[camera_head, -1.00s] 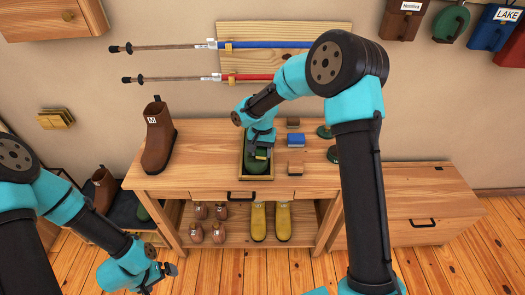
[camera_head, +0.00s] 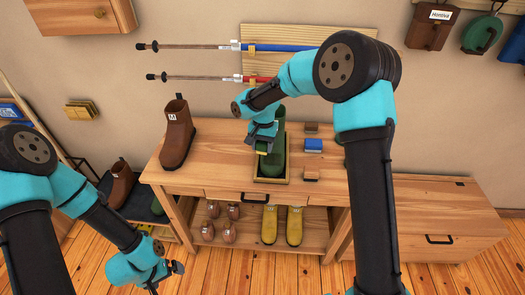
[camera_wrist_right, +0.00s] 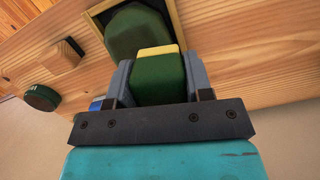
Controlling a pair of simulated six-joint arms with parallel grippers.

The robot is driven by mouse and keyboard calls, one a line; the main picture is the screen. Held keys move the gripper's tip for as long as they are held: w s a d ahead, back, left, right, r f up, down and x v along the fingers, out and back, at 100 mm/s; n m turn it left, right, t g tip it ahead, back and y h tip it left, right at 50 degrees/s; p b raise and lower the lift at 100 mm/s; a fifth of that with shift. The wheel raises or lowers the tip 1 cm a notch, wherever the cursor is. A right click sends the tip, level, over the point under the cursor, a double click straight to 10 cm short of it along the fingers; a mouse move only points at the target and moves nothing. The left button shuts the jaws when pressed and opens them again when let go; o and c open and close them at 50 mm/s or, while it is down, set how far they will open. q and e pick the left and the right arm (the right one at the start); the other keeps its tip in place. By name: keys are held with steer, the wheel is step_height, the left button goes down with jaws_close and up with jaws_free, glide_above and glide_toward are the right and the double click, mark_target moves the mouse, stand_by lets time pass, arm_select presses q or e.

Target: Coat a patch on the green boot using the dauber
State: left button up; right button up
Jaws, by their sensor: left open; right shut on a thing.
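The green boot (camera_head: 277,158) is in a dark-lined wooden tray (camera_head: 270,183) on the bench. Its rounded green end (camera_wrist_right: 137,32) shows beyond the jaws in the right wrist view. My right gripper (camera_head: 264,147) is over the left side of the boot, hiding part of it. It is shut on the dauber, a green block with a yellow edge (camera_wrist_right: 158,82). Whether the dauber touches the boot I cannot tell, and no coated patch is visible. My left gripper (camera_head: 165,278) is open and empty, low at the left in front of the bench.
A brown boot (camera_head: 177,135) stands left of the tray. A blue block (camera_head: 313,145) and brown blocks (camera_head: 311,174) lie to its right. A dark green tin (camera_wrist_right: 42,97) shows in the right wrist view. Yellow boots (camera_head: 294,225) stand on the shelf below.

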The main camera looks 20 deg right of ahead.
steer(key=shift+r, duration=2.1)
